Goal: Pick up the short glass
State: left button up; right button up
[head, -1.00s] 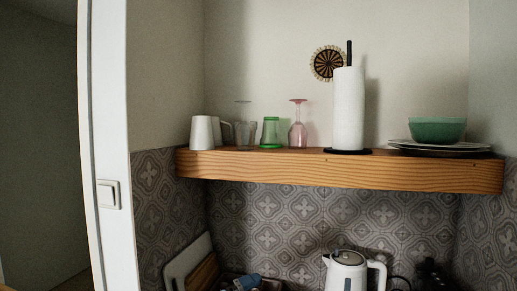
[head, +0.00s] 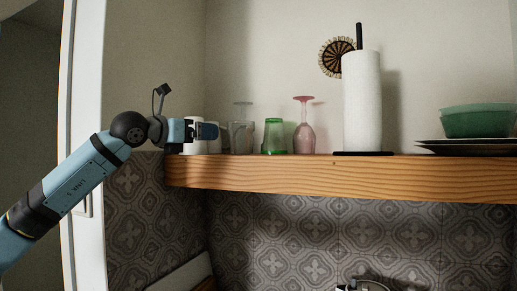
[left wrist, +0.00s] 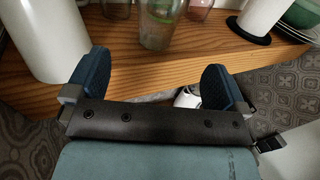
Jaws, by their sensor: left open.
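In the head view, a short clear glass (head: 240,138) stands on the wooden shelf (head: 330,174), with a clear stemmed glass upside down beside or behind it. A short green glass (head: 274,137) stands upside down to its right. My right gripper is out of view.
A pink stemmed glass (head: 304,128), a paper towel roll (head: 362,102) and plates with a green bowl (head: 476,121) stand farther right on the shelf. A white door frame (head: 85,120) is at the left. A kettle (head: 362,284) is below.

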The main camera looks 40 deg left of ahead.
aim_at(232, 135)
pick_arm(q)
jog(key=w+p, duration=0.1)
jog(key=w, duration=0.1)
jog(key=w+p, duration=0.1)
jog(key=w, duration=0.1)
jog(key=w+p, duration=0.2)
jog(key=shift+w+d+r, duration=0.2)
jog(key=shift+w+r, duration=0.1)
jog(key=shift+r, duration=0.05)
jog(key=shift+w+d, duration=0.1)
jog(key=shift+w, duration=0.5)
jog(key=w, duration=0.1)
jog(key=w+p, duration=0.1)
jog(key=w, duration=0.1)
jog(key=w+p, duration=0.1)
jog(key=shift+w+d+f, duration=0.2)
jog(key=shift+w+f, duration=0.1)
jog(key=shift+f, duration=0.05)
jog(key=shift+w+f, duration=0.1)
jog(key=shift+w, duration=0.1)
jog(key=shift+s, duration=0.15)
jog(key=shift+c, duration=0.2)
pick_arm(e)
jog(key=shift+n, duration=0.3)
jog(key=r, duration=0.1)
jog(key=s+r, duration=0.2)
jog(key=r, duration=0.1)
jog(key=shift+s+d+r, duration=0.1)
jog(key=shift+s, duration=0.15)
